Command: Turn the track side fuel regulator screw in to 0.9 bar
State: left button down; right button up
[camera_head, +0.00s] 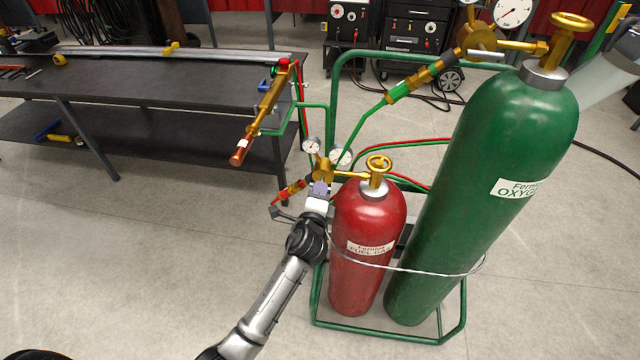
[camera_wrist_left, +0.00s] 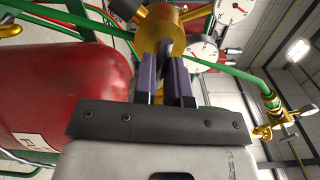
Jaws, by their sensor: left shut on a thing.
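The fuel regulator (camera_head: 323,170) is a brass body on the red fuel gas cylinder (camera_head: 368,225), with two white dial gauges (camera_head: 341,155) above it. The needle readings are too small to tell. My left gripper (camera_head: 320,188) is at the front of the regulator. In the left wrist view its two purple-grey fingers (camera_wrist_left: 179,82) are shut on the dark regulator screw (camera_wrist_left: 166,48), in front of the brass body (camera_wrist_left: 160,27). The fingers hide part of the screw. My right gripper is not in view.
The tall green oxygen cylinder (camera_head: 490,190) stands right of the red one in a green cart (camera_head: 390,338). A brass torch (camera_head: 262,110) hangs at the cart's left, near a dark workbench (camera_head: 150,95). Red and green hoses run close behind the regulator. The floor in front is clear.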

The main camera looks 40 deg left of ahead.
pick_arm(q)
jog(key=shift+m+p, duration=0.3)
jog(key=shift+m, duration=0.5)
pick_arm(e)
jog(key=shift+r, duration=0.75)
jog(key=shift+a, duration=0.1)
pick_arm(q)
jog(key=m+p, duration=0.3)
jog(key=shift+m, duration=0.3)
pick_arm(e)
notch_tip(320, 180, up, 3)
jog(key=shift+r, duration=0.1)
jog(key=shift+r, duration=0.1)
